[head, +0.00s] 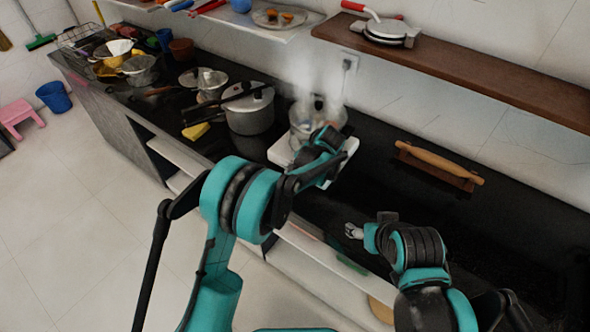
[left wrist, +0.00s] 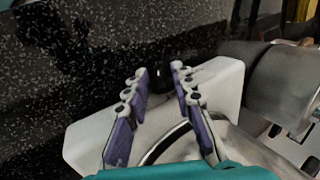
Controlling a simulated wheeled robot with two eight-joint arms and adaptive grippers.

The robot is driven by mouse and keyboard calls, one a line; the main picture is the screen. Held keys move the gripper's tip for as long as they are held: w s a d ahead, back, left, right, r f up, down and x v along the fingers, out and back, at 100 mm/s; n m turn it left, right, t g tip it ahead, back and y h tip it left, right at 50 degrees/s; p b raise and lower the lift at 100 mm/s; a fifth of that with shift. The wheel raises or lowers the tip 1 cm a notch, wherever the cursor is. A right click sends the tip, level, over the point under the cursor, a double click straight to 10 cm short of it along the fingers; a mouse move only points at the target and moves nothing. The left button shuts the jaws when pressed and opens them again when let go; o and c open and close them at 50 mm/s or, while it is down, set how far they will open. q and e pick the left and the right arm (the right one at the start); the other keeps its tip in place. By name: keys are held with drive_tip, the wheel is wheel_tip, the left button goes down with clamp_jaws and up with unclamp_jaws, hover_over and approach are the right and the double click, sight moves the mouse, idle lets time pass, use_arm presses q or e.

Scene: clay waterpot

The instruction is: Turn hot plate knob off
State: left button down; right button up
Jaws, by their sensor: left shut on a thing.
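The white hot plate (head: 280,154) stands on the black counter in the head view, with a steaming pot (head: 302,118) on it. In the left wrist view the hot plate (left wrist: 222,86) lies under my left gripper (left wrist: 159,78), and a dark knob (left wrist: 160,84) shows between its fingertips. The fingers are closed on the knob. In the head view my left wrist hides the knob and the fingertips. My right gripper (head: 354,231) hangs over the counter's front part, apart from the hot plate; its fingers are too small to judge.
A pressure cooker (head: 249,112) stands left of the hot plate, with a yellow sponge (head: 195,131) near the counter edge. A rolling pin (head: 440,162) on a board lies to the right. A brown shelf (head: 470,75) runs above. The counter between hot plate and rolling pin is clear.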

use_arm(q)
drive_tip(key=shift+w+a+r+g+h+p, duration=0.15)
drive_tip(key=shift+g+h+p, duration=0.15)
drive_tip(key=shift+h, duration=0.25)
drive_tip(key=shift+w+a+r+g+h+p, duration=0.1)
drive_tip(key=shift+a+g+h+p, duration=0.1)
drive_tip(key=shift+g+h, duration=0.3)
drive_tip(key=shift+f+g+h+p, duration=0.1)
drive_tip(key=shift+g+h+p, duration=0.2)
drive_tip(key=shift+g+h, duration=0.6)
drive_tip(key=shift+a+h, duration=0.1)
drive_tip(key=shift+h, duration=0.25)
drive_tip(key=c, duration=1.6)
unclamp_jaws()
drive_tip(key=shift+w, duration=0.1)
wheel_tip(320, 180, up, 12)
